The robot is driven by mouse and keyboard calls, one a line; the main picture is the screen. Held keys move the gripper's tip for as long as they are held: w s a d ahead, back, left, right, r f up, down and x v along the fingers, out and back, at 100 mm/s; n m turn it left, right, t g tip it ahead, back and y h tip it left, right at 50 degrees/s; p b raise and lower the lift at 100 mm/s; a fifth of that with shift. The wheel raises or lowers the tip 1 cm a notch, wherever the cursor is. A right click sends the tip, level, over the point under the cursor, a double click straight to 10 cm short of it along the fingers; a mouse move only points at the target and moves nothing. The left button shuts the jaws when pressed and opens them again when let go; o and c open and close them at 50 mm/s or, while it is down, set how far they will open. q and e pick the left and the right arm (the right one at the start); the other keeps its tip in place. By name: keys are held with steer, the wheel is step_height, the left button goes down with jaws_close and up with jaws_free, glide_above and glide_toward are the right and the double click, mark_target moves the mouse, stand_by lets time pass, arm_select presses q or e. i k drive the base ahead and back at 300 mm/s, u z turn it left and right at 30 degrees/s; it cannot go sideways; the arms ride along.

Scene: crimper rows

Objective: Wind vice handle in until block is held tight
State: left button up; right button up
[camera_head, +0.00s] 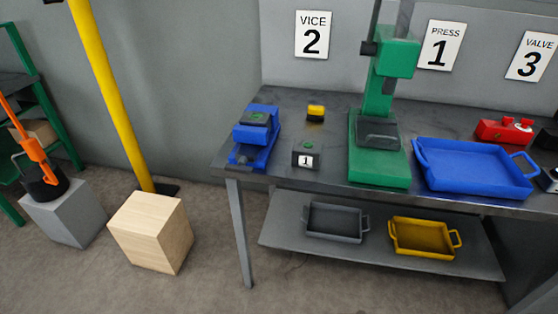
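The blue vice (252,152) stands at the left end of the grey workbench, below the wall sign "VICE 2" (313,34). A dark grey piece with a green mark (256,117) sits at the top of the vice between blue parts. I cannot tell whether it is the block or how tightly it is held. The vice handle cannot be made out. A small dark block with a green mark and a "1" label (306,155) is on the bench right of the vice. Neither of my grippers is in view.
The green press (378,168), blue tray (476,188) and red valve unit (505,131) stand along the bench (330,104). A small yellow-and-black item (316,112) sits behind the labelled block. A wooden cube (150,232) and yellow post (112,95) stand left on the floor.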

mark_target(241, 167)
steer(key=z, duration=0.15)
steer(key=i, duration=0.95)
steer(key=u, duration=0.65)
steer(key=k, duration=1.2)
steer(key=u, duration=0.85)
steer(key=i, duration=0.85)
steer(key=z, duration=0.2)
